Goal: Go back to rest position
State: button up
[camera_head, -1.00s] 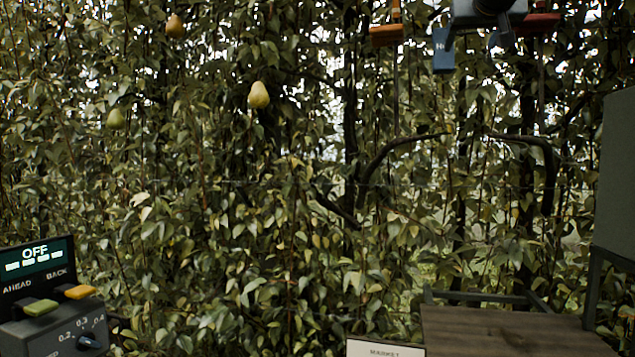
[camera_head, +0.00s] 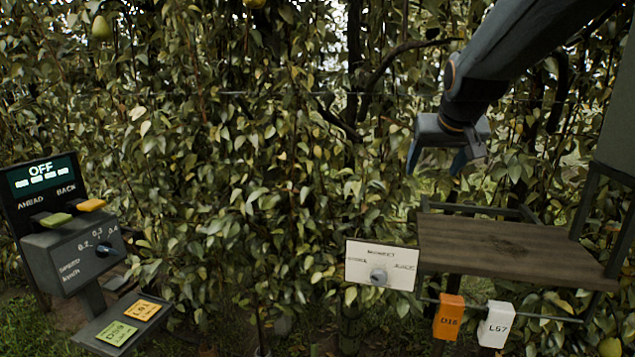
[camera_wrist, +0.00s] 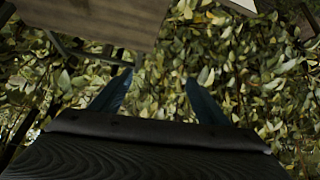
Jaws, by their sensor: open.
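My gripper (camera_head: 433,168) hangs from my dark arm at the upper right of the head view, fingers pointing down. It is open with nothing between its fingers. It is above and behind the wooden shelf (camera_head: 500,243), near the shelf's left end, with leaves behind it. In the wrist view the two blue fingers (camera_wrist: 155,95) are spread apart, with only foliage between them. The shelf's wooden board (camera_wrist: 95,22) shows at the upper left there.
A control box (camera_head: 75,250) reading OFF stands at the left, with a tag tray (camera_head: 93,335) below. A white dial panel (camera_head: 358,271) adjoins the shelf.

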jog(key=s+a+f+g, duration=0.3)
jog(key=s+f, duration=0.9)
jog(key=f, duration=0.1)
jog(key=s+a+f+n+g+y, duration=0.1)
jog(key=s+a+f+g, duration=0.2)
jog(key=s+f, duration=1)
jog(key=shift+a+f+g, duration=0.25)
jog(key=shift+f+g, duration=0.2)
jog(key=shift+g, duration=0.05)
